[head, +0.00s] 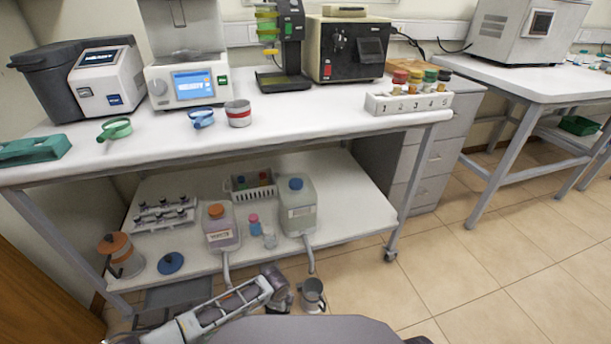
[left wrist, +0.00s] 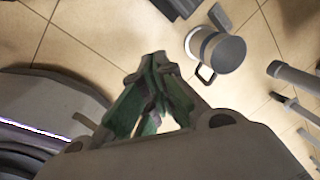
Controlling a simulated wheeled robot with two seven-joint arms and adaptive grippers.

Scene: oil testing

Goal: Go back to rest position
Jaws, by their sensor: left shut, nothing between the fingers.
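My left arm reaches in low in the head view, below the lower shelf of the bench (head: 345,122). My left gripper (head: 283,304) is small and partly hidden by its own wrist there. In the left wrist view its green-padded fingers (left wrist: 158,60) meet at the tips with nothing between them. A grey metal mug (head: 312,295) with a handle is just right of the gripper in the head view. It also shows in the left wrist view (left wrist: 226,53), apart from the fingers. My right gripper is not in view.
The bench top holds a white machine with a blue screen (head: 192,84), a black box device (head: 347,50) and a numbered rack (head: 408,103) of capped bottles. Jugs, including a blue-capped one (head: 298,215), stand on the lower shelf. Tiled floor (head: 500,270) is clear at right.

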